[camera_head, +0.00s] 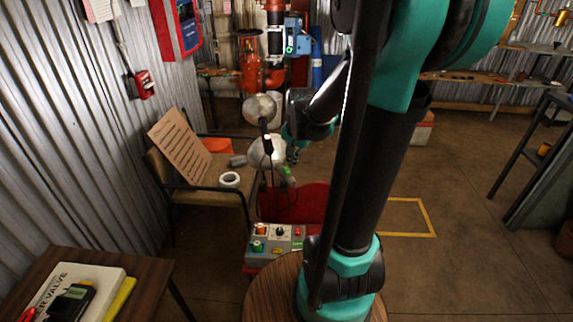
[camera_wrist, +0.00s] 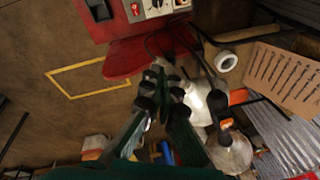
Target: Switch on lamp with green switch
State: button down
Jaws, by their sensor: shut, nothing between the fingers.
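Two lamps with pale shades and dark stems stand beyond the control box. In the head view one lamp (camera_head: 262,109) is farther back and another (camera_head: 262,152) is nearer. The wrist view shows a lamp with a small orange spot (camera_wrist: 234,152) and a bright pale shade (camera_wrist: 197,101) beside my fingers. A small green patch (camera_head: 288,171) shows near the nearer lamp in the head view; I cannot tell whether it is the green switch. My gripper (camera_wrist: 163,82) is shut and empty, close to the bright shade. My arm partly hides this area in the head view.
A grey control box (camera_head: 275,243) with several knobs and buttons sits in front of a red surface (camera_wrist: 130,60). A chair holds a cardboard sign (camera_head: 180,146) and a tape roll (camera_head: 230,180). Dark cables run near the lamps. The floor at right is open.

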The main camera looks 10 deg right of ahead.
aim_at(286, 169)
jog(key=w+d+m, duration=0.2)
jog(key=w+m, duration=0.4)
jog(key=w, duration=0.6)
jog(key=shift+r+m+g, duration=0.4)
jog(key=shift+r, duration=0.05)
jog(key=shift+w+d, duration=0.1)
jog(key=f, duration=0.4)
jog(key=w+f, duration=0.1)
jog(key=f, duration=0.4)
jog(key=w+f, duration=0.1)
jog(key=f, duration=0.3)
jog(key=shift+w+a+f, duration=0.25)
jog(key=shift+a+f, duration=0.1)
jog(key=shift+f, duration=0.05)
